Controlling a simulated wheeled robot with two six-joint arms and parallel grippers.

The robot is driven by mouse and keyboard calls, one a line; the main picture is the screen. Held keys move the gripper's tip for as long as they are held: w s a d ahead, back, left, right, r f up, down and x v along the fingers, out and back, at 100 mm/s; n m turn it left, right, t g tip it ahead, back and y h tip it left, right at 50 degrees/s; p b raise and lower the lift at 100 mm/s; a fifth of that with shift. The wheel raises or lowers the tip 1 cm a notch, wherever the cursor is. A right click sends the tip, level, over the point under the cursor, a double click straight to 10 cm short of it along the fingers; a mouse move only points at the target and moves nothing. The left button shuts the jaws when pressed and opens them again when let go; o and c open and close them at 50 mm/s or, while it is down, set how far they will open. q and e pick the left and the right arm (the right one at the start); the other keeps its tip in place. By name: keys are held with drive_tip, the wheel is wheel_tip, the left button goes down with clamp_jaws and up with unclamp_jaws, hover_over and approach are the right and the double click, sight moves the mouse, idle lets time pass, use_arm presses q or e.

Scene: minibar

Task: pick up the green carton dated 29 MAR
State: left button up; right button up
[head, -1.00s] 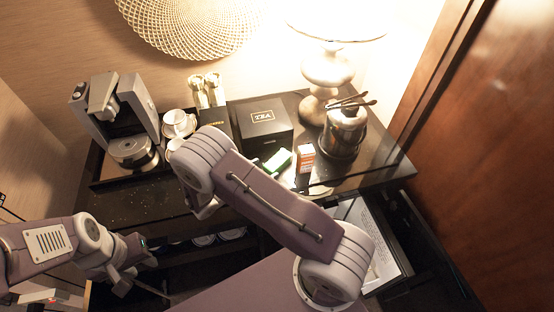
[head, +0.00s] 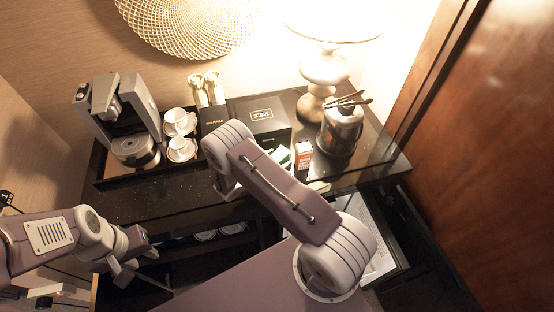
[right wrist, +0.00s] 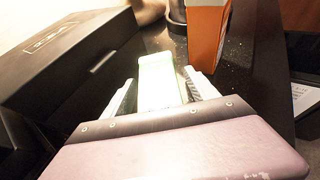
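The green carton (head: 283,157) is on the dark counter in the head view, partly hidden by my right arm. In the right wrist view the green carton (right wrist: 158,80) lies between the two pale fingers of my right gripper (right wrist: 160,92). The fingers are apart, one on each side, with a narrow gap visible at the right. No date is readable. In the head view my right gripper is mostly hidden behind its arm. My left gripper (head: 136,270) is empty at the lower left, fingers apart, away from the counter.
An orange and white carton (head: 303,155) stands just right of the green one, also close in the wrist view (right wrist: 207,35). A black tea box (head: 262,115) is behind. A metal ice bucket (head: 340,130), lamp (head: 325,70), cups (head: 180,148) and coffee machine (head: 130,115) stand around.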

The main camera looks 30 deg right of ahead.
sight(277, 157)
drive_tip(key=shift+a, duration=0.15)
clamp_jaws()
wheel_tip(277, 157, up, 10)
drive_tip(key=shift+f+b, duration=0.1)
drive_tip(key=shift+b, duration=0.5)
